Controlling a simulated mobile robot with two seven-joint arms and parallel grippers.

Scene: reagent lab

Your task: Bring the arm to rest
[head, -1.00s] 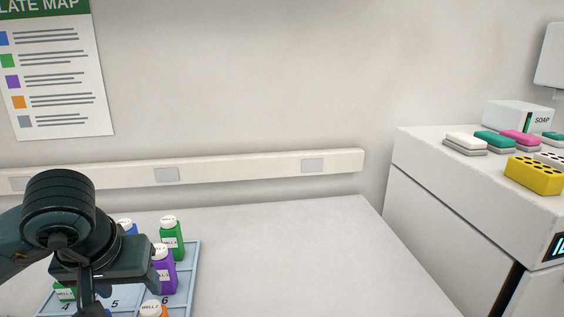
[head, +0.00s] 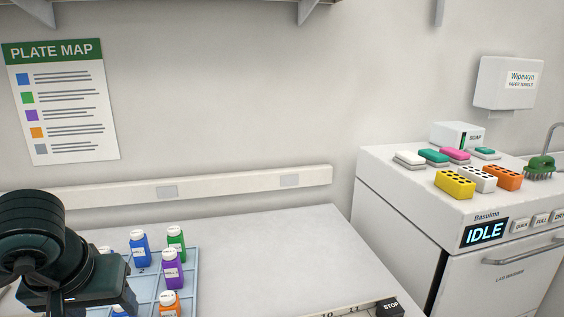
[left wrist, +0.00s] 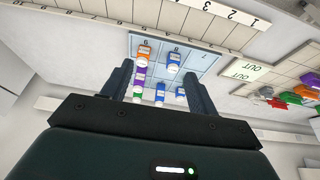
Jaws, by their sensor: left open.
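My left gripper (left wrist: 159,72) is open, and nothing shows between its fingers in the left wrist view. In the head view my left arm and wrist cover the lower left corner, over the left part of a light blue tray (head: 191,262); the fingertips are hidden there. The tray holds a blue bottle (head: 139,250), a green bottle (head: 176,241), a purple bottle (head: 171,272) and an orange bottle (head: 169,306). The left wrist view shows the orange (left wrist: 145,54), purple (left wrist: 140,73) and green bottles in a row, with several blue bottles (left wrist: 174,63) beside them.
A white washer (head: 500,275) reading IDLE stands at right, with sponges and racks such as a yellow one (head: 454,184) on top. A STOP box (head: 389,308) is at the front edge. The bench middle (head: 265,255) is clear. A plate map poster (head: 62,110) hangs behind.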

